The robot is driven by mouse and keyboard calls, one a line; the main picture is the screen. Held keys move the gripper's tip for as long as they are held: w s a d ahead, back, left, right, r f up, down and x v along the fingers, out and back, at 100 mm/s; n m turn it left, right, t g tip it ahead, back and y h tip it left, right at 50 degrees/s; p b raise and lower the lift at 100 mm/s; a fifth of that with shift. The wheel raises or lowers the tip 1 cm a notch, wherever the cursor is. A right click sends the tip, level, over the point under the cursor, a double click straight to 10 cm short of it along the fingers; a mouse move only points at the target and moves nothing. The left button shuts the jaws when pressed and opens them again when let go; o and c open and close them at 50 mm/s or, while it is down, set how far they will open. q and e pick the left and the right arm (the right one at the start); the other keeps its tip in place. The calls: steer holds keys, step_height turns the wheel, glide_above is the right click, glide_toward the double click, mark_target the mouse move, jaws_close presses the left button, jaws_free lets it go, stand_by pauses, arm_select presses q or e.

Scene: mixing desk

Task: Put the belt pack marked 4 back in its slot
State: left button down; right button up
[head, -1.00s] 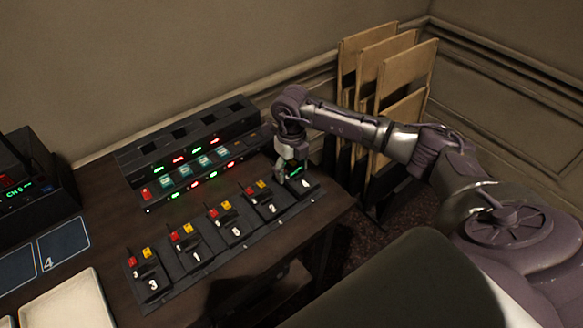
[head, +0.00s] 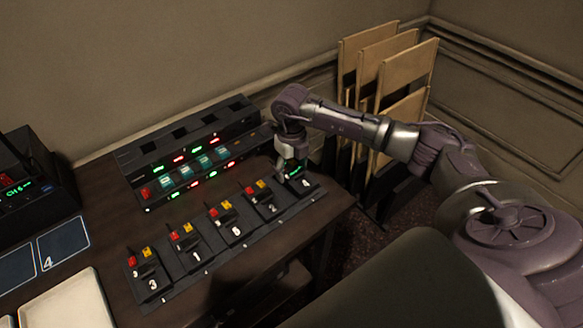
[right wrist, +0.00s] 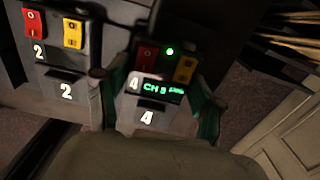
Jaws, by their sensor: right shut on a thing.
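The belt pack marked 4 (head: 295,171) is dark, with a lit green display. In the right wrist view the pack (right wrist: 160,88) shows a red and a yellow button, a green light and a 4 beside its display. My right gripper (head: 291,165) is shut on it, one finger on each side. The pack is upright at the slot marked 4 (head: 306,184), at the right end of the slot strip (head: 185,288). The slot's 4 label shows just in front of the pack. I cannot tell how deep the pack sits. My left gripper is not in view.
Belt packs marked 3 (head: 150,277), 1 (head: 190,247), 5 (head: 228,222) and 2 (head: 266,200) stand in their slots to the left. A lit console (head: 190,150) is behind the strip. Wooden panels (head: 390,70) stand beyond the desk's right edge.

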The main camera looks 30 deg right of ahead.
steer(key=shift+f+b, duration=0.5)
steer(key=shift+f, duration=0.1)
stand_by(0.7)
steer(key=o, duration=1.4)
steer(key=shift+o, duration=0.4)
steer(key=shift+r, duration=0.15)
steer(key=shift+r+p, duration=2.4)
steer(key=shift+r, duration=1)
